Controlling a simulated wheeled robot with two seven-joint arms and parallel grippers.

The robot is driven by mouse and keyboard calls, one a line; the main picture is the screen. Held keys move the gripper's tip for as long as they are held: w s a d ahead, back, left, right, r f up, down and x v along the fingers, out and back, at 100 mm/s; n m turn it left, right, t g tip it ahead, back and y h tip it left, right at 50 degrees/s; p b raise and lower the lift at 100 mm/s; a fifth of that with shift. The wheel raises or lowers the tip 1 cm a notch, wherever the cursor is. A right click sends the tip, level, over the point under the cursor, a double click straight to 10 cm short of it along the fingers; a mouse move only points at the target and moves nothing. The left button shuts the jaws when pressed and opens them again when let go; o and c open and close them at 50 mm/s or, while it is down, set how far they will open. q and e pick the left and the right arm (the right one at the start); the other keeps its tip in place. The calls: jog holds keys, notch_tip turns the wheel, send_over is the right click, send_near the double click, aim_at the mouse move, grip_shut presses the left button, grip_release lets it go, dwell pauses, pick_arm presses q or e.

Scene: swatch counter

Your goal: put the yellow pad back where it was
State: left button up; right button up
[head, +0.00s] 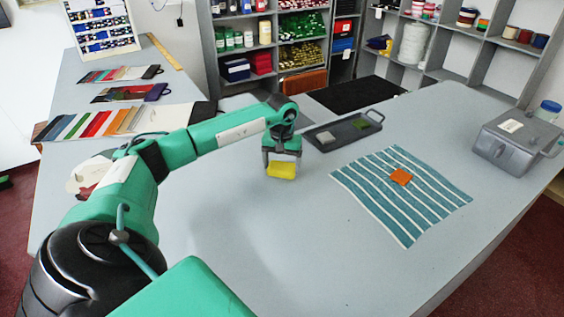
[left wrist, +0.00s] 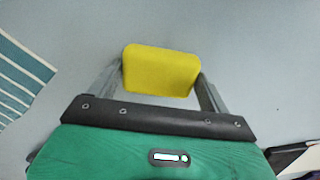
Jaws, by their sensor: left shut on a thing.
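The yellow pad (head: 281,170) is between the fingers of my left gripper (head: 282,163), which is shut on it. In the left wrist view the pad (left wrist: 160,71) sits between both fingertips of my left gripper (left wrist: 161,80), over bare counter. Whether the pad touches the counter I cannot tell. A teal striped cloth (head: 384,209) lies to the right with an orange pad (head: 401,177) on it. My right gripper is not in view.
A grey lidded box (head: 517,140) stands at the right of the counter. Colour swatch cards (head: 110,122) lie at the left. A black mat (head: 354,94) lies near the back shelves. The counter in front of the gripper is clear.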

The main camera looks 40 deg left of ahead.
aim_at(282, 166)
pick_arm(q)
jog(key=shift+f, duration=0.1)
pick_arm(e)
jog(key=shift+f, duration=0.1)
pick_arm(q)
jog(key=shift+f, duration=0.15)
jog(key=o, duration=0.8)
jog(key=shift+o, duration=0.5)
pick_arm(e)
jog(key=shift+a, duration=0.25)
pick_arm(q)
jog(key=shift+r, duration=0.5)
notch_tip(282, 166, up, 12)
jog(key=b, duration=0.3)
jog(key=shift+f, duration=0.25)
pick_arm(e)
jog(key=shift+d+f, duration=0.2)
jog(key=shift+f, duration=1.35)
